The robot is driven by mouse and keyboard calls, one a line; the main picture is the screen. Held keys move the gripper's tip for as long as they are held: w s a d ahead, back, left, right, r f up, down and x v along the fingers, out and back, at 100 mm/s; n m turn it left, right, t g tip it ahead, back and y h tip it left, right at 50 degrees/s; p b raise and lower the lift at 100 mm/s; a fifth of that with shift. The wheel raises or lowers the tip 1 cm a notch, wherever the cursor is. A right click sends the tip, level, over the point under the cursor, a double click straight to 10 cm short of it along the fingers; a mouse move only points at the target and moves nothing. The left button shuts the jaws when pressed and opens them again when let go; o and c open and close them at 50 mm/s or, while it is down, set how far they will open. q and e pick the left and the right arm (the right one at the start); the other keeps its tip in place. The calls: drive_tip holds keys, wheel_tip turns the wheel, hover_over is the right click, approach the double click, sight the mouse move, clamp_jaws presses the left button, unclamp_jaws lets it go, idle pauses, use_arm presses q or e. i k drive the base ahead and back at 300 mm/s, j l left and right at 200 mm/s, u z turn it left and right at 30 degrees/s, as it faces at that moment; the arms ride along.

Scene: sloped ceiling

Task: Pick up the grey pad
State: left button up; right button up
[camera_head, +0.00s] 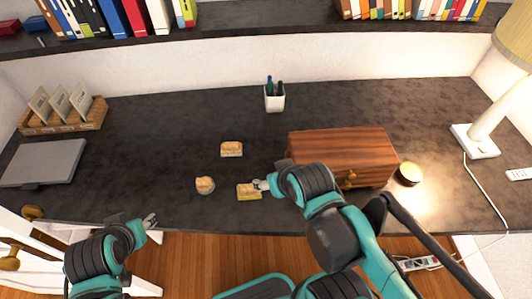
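A flat grey slab (45,162) lies at the far left, before a wooden card tray (62,125). A wooden box (340,150) stands beside my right arm. The desk's left middle is clear.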

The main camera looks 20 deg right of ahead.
sight(205, 185)
drive_tip(key=z, duration=2.25)
drive_tip(key=u, duration=1.8)
drive_tip(key=j+z, duration=0.25)
drive_tip(key=z, duration=0.15)
drive_tip(key=k+j+z, duration=0.1)
drive_tip(key=j+z, duration=0.25)
drive_tip(key=k+j+z, duration=0.1)
drive_tip(key=z, duration=0.3)
